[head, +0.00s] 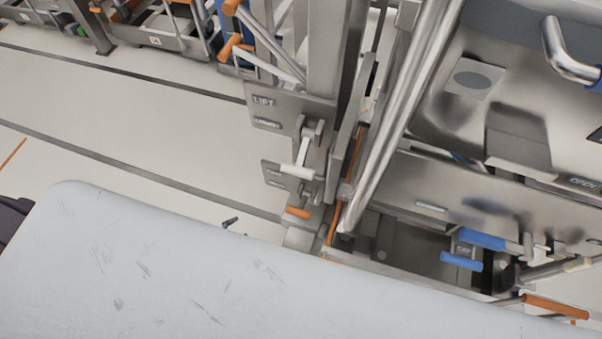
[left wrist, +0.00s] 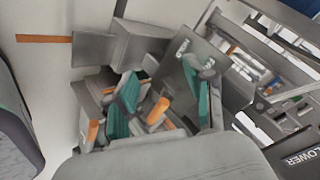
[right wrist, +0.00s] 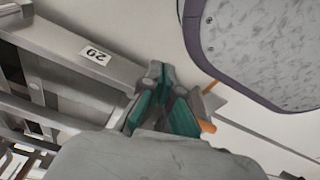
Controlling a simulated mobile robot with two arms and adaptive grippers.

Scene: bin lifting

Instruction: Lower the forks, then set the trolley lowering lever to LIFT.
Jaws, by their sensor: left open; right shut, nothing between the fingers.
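The trolley's label plate (head: 262,108) reads LIFT above and seemingly LOWER below. A lever with a pale handle (head: 303,151) hangs beside it; its setting is unclear. A smaller plate (head: 275,174) and an orange handle (head: 298,212) sit beneath. Only a small dark part of my left gripper (head: 230,222) shows, left of the orange handle. In the left wrist view that gripper (left wrist: 166,88) is open, with an orange-ended part (left wrist: 158,110) seen between its teal fingers; contact is unclear. My right gripper (right wrist: 165,80) is shut and empty. I cannot pick out the forks.
A steel bin (head: 460,120) stands on the trolley's right, with blue handles (head: 462,260) low in front. A long steel bar (head: 395,115) slants beside the column. Other racks (head: 170,35) stand at the back left. The pale floor (head: 120,110) between is clear.

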